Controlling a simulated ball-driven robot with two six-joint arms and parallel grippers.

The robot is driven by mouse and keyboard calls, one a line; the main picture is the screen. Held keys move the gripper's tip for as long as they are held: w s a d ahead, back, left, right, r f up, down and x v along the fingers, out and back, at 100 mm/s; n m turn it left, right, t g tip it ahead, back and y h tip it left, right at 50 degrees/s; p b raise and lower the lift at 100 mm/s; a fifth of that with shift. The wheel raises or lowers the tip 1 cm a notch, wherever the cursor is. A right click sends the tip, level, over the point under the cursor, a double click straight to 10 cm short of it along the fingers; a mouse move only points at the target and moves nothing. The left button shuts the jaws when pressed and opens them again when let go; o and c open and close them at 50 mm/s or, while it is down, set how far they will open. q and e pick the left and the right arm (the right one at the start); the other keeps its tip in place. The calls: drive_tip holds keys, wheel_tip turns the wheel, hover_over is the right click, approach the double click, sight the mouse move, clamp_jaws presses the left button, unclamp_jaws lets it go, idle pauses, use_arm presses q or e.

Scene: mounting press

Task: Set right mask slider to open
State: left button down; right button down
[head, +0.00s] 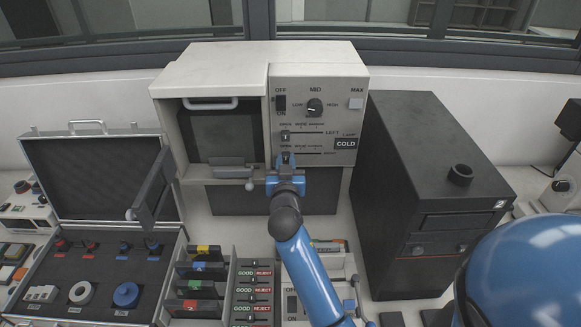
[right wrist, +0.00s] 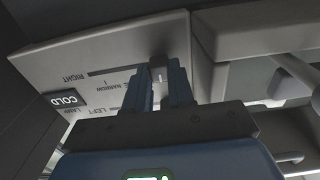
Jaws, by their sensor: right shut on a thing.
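The right mask slider's knob (right wrist: 157,64) is at the OPEN end of its slot, away from the RIGHT label. In the head view the slider's slot (head: 308,153) is the lower of two on the cream press housing, and my gripper mostly covers the knob. My right gripper (head: 286,164) reaches up to the panel from below. In the right wrist view my right gripper (right wrist: 162,82) has its two fingers on either side of the knob and is shut on it. My left gripper is not in view.
The LEFT mask slider (head: 285,137) is close above. A knob (head: 314,107), a black switch (head: 281,103) and the COLD lamp (head: 346,143) share the panel. A black cabinet (head: 430,180) stands to the right. An open case (head: 90,180) and labelled trays (head: 253,290) lie left and below.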

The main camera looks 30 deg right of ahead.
drive_tip(key=shift+a, duration=0.1)
drive_tip(key=c, duration=1.4)
unclamp_jaws()
drive_tip(key=o, duration=0.4)
drive_tip(key=shift+w+a, duration=0.1)
drive_tip(key=shift+a, duration=0.05)
drive_tip(key=shift+o, duration=0.2)
